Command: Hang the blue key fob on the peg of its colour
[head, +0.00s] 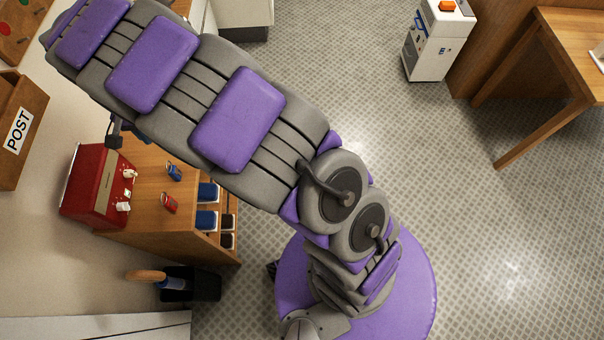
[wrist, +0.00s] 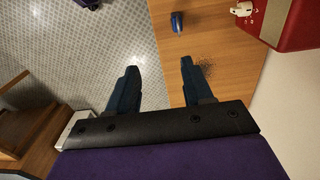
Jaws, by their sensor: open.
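The blue key fob (head: 174,172) lies on the wooden cabinet top, beside a red key fob (head: 168,202). The blue fob also shows near the top of the wrist view (wrist: 177,22), beyond my fingertips. My gripper (wrist: 158,65) is open and empty, its two dark fingers apart, one over the cabinet top and one over the floor in the picture. In the head view my arm hides most of the gripper. A wooden board with a red and a green spot (head: 14,28) is cut off at the upper left; no blue peg can be made out.
A red machine (head: 98,187) with white knobs stands on the cabinet (head: 140,205), left of the fobs. A wooden POST box (head: 18,130) is at the left wall. A black bin (head: 192,284) stands by the cabinet. The tiled floor at right is mostly clear.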

